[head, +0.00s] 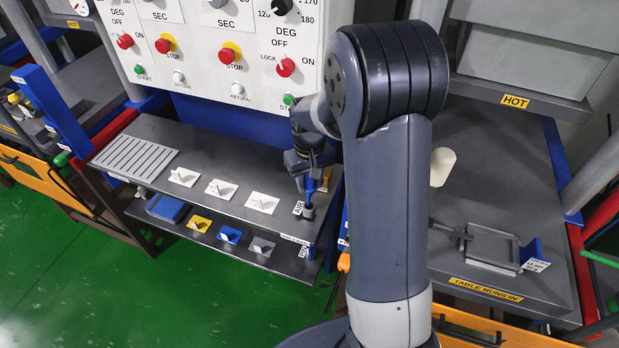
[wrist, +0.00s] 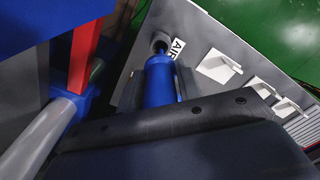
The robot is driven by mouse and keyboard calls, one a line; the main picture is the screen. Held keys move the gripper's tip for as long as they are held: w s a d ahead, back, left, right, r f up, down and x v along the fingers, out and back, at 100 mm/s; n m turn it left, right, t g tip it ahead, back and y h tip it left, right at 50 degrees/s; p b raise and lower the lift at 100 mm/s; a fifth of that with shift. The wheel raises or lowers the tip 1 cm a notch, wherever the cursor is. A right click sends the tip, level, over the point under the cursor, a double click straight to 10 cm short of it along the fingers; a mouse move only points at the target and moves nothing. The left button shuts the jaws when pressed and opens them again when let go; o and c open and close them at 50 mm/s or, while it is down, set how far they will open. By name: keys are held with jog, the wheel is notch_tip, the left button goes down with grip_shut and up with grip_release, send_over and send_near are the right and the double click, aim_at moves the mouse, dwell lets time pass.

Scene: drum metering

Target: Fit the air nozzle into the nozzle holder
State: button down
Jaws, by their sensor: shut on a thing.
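The air nozzle is blue and is held in my gripper (head: 312,178). In the head view the blue nozzle (head: 309,190) points down over the small grey nozzle holder (head: 308,212) at the right end of the shelf. In the wrist view the nozzle (wrist: 160,84) shows between the dark fingers, its narrow end at the round dark opening of the holder (wrist: 160,44), beside the AIR label (wrist: 177,49). My gripper is shut on the nozzle, just above the holder. I cannot tell whether the tip is inside the opening or only over it.
White hooked plates (head: 222,188) and a slotted grey rack (head: 137,158) share the grey shelf. A lower shelf carries coloured plates (head: 229,236). The control panel (head: 215,50) rises behind. A blue post with a red strip (wrist: 84,55) stands close left in the wrist view.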

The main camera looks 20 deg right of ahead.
aim_at(309, 196)
jog(key=shift+f+b, duration=1.05)
jog(key=shift+f, duration=0.7)
jog(key=shift+f+b, duration=1.6)
jog(key=shift+f, duration=0.45)
jog(key=c, duration=0.9)
grip_release()
notch_tip(309, 196, up, 11)
jog(key=shift+f, duration=0.1)
